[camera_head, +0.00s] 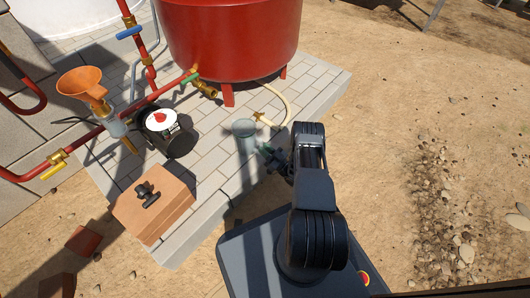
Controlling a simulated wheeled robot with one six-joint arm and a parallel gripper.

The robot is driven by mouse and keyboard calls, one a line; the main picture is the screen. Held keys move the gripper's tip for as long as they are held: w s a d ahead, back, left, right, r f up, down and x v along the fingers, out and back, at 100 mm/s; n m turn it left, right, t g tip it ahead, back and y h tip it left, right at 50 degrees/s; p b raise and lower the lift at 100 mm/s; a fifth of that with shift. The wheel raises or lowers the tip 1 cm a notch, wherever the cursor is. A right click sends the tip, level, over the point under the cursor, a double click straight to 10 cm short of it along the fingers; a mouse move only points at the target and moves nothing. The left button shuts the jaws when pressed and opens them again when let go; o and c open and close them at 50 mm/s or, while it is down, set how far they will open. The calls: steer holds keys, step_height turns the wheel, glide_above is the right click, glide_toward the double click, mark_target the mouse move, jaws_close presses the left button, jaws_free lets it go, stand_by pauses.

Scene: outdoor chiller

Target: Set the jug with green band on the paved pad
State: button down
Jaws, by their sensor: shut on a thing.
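A clear, greyish-green jug (245,137) stands out against the paved pad (215,160), near the middle of the view. My gripper (266,153) reaches it from the right and is shut on its side. The jug looks close to upright. The fingertips are small and partly hidden against the jug, and a green band is too small to make out. The pad is made of pale grey paving blocks. I cannot tell whether the jug's base touches the pad or hangs above it.
A red tank (235,40) on legs stands behind, with a pale hose (286,105). A black round unit (178,142), red pipes and an orange funnel (82,84) are left. A terracotta block (150,215) bears a black fitting (147,194). Bare paving lies between.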

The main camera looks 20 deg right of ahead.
steer(key=shift+f, duration=0.15)
steer(key=c, duration=1)
jaws_free()
steer(key=shift+c, duration=0.2)
steer(key=shift+d, duration=0.1)
